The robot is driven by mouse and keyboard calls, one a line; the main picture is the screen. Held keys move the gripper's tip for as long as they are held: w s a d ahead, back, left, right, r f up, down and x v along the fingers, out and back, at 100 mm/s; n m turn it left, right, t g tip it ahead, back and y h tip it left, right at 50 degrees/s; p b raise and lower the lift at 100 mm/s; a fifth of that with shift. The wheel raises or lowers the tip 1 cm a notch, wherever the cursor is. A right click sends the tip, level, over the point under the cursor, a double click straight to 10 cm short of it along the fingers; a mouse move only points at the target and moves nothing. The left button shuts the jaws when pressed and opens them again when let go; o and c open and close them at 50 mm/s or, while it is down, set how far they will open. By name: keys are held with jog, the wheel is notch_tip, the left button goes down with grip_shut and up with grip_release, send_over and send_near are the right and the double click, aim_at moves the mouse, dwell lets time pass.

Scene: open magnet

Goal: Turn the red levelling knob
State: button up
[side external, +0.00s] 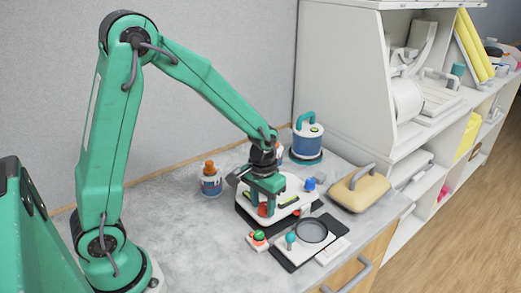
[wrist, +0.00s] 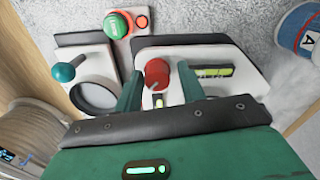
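The red levelling knob (wrist: 157,72) sits on a white device with a dark edge (wrist: 225,54). In the side external view the red knob (side external: 263,210) shows low between my green fingers, partly hidden by them. My gripper (wrist: 159,76) is open, with one finger on each side of the knob. In the wrist view a narrow gap shows between the knob and each finger. In the side external view my gripper (side external: 265,198) points down over the front of the white device (side external: 245,212). Whether the fingertips reach down to the knob's full depth is hard to tell.
An orange-capped jar (side external: 211,180), a blue canister (side external: 307,142) and a tan case (side external: 358,190) stand around. The grey counter's left is clear.

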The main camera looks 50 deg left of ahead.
aim_at(263, 205)
jog(key=shift+o, duration=0.5)
jog(key=shift+d+r, duration=0.1)
notch_tip(263, 205, up, 7)
jog(key=shift+r, duration=0.3)
jog(key=shift+r, duration=0.1)
dwell(0.3)
jog(key=shift+s+r, duration=0.35)
jog(key=shift+r, duration=0.15)
jog(key=s+r+m+t, duration=0.1)
jog(key=s+r+t, duration=0.1)
jog(key=s+r, duration=0.3)
jog(key=s+r+m+t, duration=0.1)
jog(key=s+r+t, duration=0.2)
jog(key=s, duration=0.6)
jog(key=shift+s+a+r+t, duration=0.15)
jog(key=shift+a+r+t, duration=0.2)
jog(key=shift+r, duration=0.55)
